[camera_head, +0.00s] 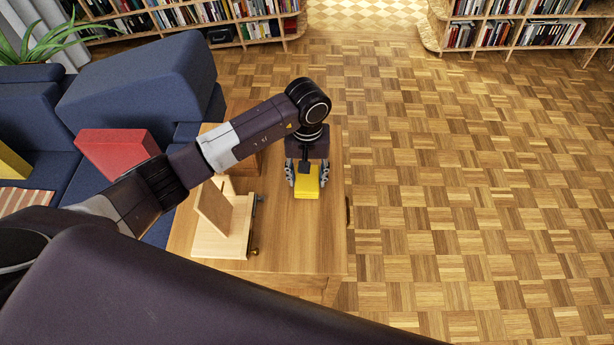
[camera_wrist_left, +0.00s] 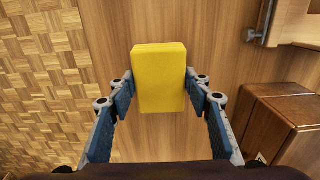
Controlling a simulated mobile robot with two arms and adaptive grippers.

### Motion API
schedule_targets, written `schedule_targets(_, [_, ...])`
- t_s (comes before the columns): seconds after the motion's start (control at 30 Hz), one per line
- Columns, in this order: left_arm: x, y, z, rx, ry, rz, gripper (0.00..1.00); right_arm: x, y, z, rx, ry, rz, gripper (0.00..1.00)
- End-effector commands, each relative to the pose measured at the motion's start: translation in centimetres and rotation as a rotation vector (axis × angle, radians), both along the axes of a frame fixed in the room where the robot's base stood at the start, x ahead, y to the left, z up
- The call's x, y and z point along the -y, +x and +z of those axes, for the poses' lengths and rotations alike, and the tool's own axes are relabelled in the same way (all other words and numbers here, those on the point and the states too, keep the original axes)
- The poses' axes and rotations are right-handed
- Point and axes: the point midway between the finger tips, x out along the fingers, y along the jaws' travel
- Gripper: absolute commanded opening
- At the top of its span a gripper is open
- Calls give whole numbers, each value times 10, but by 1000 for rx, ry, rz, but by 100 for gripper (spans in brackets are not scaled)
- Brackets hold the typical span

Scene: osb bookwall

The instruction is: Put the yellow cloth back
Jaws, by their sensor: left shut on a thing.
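The yellow cloth (camera_head: 308,184) looks like a folded, thick block. It is over the wooden table (camera_head: 292,262), near the table's right edge. My left gripper (camera_head: 307,178) points down and is shut on the yellow cloth, with one finger on each side. In the left wrist view the cloth (camera_wrist_left: 159,78) stands out between the two fingers (camera_wrist_left: 160,100), with bare tabletop behind it. I cannot tell whether the cloth touches the table. My right gripper is not in view.
A light wooden stand with an upright board (camera_head: 214,208) is on the table, left of the gripper. A brown wooden box (camera_wrist_left: 275,118) is on the table behind my arm. A blue sofa (camera_head: 140,85) with a red cushion (camera_head: 118,153) is at the left. Parquet floor at right is clear.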

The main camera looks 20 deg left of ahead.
Motion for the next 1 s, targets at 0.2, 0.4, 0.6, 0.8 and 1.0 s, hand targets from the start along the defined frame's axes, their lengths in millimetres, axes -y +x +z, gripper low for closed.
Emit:
schedule_targets(0.2, [0,0,-10,1,0,-1,23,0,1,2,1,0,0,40])
schedule_targets(0.4, [-1,0,-13,2,2,-1,23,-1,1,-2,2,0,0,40])
schedule_targets(0.6, [0,0,-12,1,0,-1,61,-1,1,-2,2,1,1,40])
schedule_targets(0.8, [0,0,-12,0,0,-1,63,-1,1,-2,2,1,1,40])
schedule_targets(1.0, [0,0,-7,0,0,0,63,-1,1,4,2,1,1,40])
